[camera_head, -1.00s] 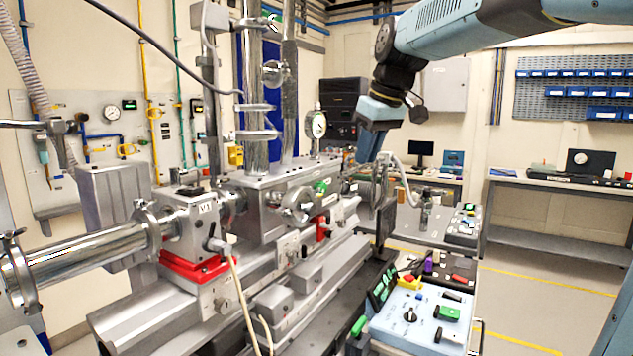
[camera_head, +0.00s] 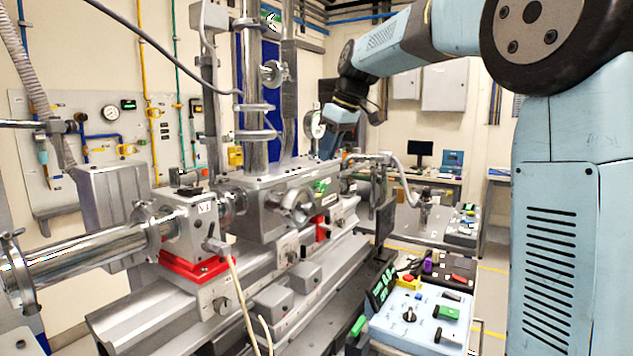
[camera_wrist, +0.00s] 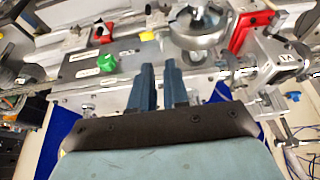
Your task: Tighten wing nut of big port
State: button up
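The big port is likely the round metal flange (camera_head: 294,205) on the near side of the grey chamber in the head view. It also seems to show in the wrist view (camera_wrist: 200,28) at the top edge, ahead and slightly right of my fingers. A metal fitting stands at its middle, but I cannot make out wing nut shapes clearly. My gripper (camera_wrist: 159,68) has two blue fingers a narrow gap apart, with nothing between them. In the head view my gripper (camera_head: 329,143) hangs above the far right end of the chamber, its fingertips hard to see.
A green knob (camera_wrist: 107,63) and a red clamp (camera_wrist: 240,30) flank the port. A dial gauge (camera_head: 314,125) and a tall steel column (camera_head: 254,90) stand on the chamber close to my arm. A blue control box (camera_head: 420,318) sits at the front right.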

jog(key=x, duration=0.9)
jog(key=shift+c, duration=0.4)
grip_shut()
